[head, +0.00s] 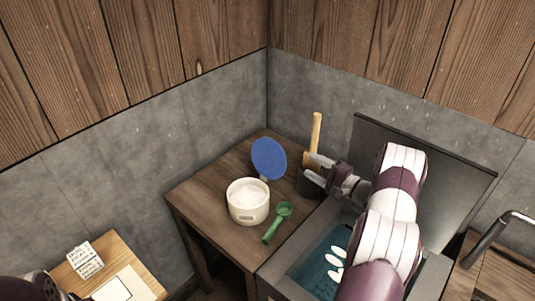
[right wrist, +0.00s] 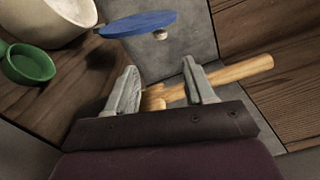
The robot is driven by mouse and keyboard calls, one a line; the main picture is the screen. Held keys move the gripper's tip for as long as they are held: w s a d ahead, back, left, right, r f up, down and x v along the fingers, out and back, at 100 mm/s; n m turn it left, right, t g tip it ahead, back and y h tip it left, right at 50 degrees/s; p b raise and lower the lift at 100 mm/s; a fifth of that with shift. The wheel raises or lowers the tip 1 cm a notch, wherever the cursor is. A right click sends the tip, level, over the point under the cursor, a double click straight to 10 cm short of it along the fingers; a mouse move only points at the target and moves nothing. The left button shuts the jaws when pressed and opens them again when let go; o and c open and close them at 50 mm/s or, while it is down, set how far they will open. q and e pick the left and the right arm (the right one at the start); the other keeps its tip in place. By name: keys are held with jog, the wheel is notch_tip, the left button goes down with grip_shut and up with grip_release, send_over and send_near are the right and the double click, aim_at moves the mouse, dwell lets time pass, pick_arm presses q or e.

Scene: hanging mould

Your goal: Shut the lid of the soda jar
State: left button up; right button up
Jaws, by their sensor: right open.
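The soda jar (head: 248,214) is a round cream pot with white powder inside, standing on a small dark wooden table. Its blue lid (head: 268,158) stands open, tilted up at the jar's back right side. In the right wrist view the lid (right wrist: 140,24) shows nearly edge-on at the top, with the jar (right wrist: 45,20) at the upper left. My right gripper (head: 313,172) is open, to the right of the lid and apart from it. Its fingers (right wrist: 163,82) hold nothing. My left gripper shows only partly at the lower left edge, and its jaws are unclear.
A green scoop (head: 278,222) lies right of the jar. A wooden handle (head: 316,132) rises behind my right gripper. An open dark-lidded box (head: 420,150) with a teal inside stands at right. Papers lie on a lighter table (head: 140,270) at left. Grey walls close the corner.

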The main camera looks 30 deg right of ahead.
aim_at(272, 157)
jog(key=p+x, duration=0.2)
jog(key=x, duration=1)
jog(key=shift+w+a, duration=0.25)
jog(key=shift+r, duration=0.1)
grip_shut()
